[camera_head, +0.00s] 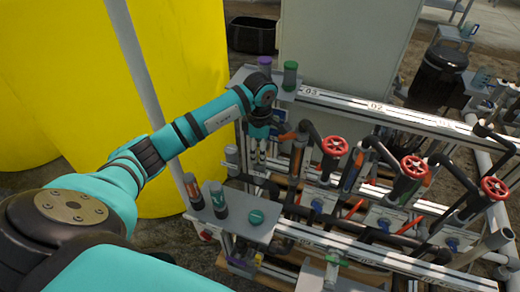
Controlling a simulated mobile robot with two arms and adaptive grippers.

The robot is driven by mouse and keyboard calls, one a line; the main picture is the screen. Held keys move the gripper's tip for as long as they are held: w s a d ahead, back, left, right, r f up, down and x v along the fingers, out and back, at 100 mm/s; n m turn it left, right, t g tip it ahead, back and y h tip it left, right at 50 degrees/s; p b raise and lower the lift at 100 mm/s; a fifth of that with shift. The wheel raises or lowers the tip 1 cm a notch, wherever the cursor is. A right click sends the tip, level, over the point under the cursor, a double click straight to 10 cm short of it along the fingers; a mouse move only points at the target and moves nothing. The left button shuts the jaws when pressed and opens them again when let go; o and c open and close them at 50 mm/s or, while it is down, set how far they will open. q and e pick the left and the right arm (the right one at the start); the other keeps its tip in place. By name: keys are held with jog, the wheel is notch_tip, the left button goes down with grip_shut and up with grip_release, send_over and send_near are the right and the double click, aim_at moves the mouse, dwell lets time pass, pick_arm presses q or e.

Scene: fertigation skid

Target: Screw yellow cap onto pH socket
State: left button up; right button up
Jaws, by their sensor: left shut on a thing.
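My left arm reaches in from the left, and its left gripper (257,158) points down beside the left end of the skid's pipework. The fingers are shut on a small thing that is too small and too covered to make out. I cannot pick out the yellow cap with certainty. The pH socket is not clearly identifiable either; the area under the gripper is crowded and partly hidden by the wrist. My right gripper is not in view.
A grey shelf (246,232) holds upright probes and a green round cap (256,216). A purple-topped bottle (264,65) and a green-topped bottle (290,75) stand behind the wrist. Red valve wheels (334,146) line the skid at right. A large yellow tank (100,80) stands at left.

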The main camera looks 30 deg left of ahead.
pick_arm(q)
jog(key=shift+f+b, duration=0.55)
jog(key=shift+b, duration=0.05)
dwell(1.3)
jog(key=shift+f, duration=0.3)
jog(key=shift+o, duration=1.1)
jog(key=shift+f+b, duration=0.25)
jog(key=shift+b, duration=0.25)
